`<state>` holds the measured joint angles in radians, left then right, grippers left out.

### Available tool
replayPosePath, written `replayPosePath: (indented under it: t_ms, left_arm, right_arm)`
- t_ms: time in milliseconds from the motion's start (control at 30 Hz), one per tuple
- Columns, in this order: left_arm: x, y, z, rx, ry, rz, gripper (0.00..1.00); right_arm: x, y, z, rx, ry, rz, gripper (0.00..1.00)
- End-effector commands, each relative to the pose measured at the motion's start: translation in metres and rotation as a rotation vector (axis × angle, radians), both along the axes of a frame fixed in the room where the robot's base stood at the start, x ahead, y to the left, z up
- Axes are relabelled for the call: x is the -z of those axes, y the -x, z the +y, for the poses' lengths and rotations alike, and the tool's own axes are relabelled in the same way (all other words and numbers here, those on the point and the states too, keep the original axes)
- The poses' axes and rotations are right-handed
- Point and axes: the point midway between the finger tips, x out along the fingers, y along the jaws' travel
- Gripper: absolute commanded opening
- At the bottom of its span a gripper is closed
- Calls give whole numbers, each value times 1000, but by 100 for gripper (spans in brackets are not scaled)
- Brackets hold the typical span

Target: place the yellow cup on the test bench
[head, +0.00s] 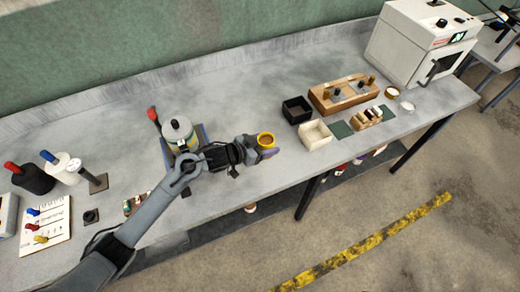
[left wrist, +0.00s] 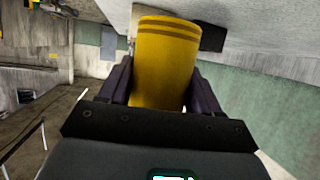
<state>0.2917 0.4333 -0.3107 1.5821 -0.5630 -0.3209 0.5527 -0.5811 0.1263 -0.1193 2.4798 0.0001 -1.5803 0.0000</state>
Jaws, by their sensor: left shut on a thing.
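The yellow cup (head: 266,137) is upright in the head view, near the front edge of the grey bench (head: 225,97). Its inside looks brownish; I cannot tell what is in it. My left gripper (head: 264,152) is shut on the cup. In the left wrist view, the cup (left wrist: 165,62) fills the space between the two dark fingers of the gripper (left wrist: 162,85). I cannot tell whether the cup's base touches the bench. My right gripper is not in view.
A black box (head: 296,110) and a cream box (head: 314,134) stand to the cup's right, with a wooden rack (head: 343,93) behind. A white oven (head: 415,42) is at the far right. A lidded container (head: 178,130) stands left of the gripper. Bare bench lies behind the cup.

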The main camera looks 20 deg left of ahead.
Motion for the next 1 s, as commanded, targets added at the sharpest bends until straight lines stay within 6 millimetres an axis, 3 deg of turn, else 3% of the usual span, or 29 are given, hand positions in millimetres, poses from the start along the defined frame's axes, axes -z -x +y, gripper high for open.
replayPosePath:
  t_ms: [100, 267, 433, 700, 1000]
  left_arm:
    - [10, -5, 16, -2, -1, 0, 29]
    - [15, -8, 25, -1, 0, 0, 29]
    - [22, -8, 25, 0, 1, 0, 29]
    - [53, -8, 26, -2, 1, 1, 29]
    - [56, -8, 26, -1, 0, -1, 29]
  right_arm:
    - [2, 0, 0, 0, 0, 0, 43]
    - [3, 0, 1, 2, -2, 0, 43]
    - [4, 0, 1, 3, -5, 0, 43]
    - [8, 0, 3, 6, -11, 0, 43]
    - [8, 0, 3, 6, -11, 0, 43]
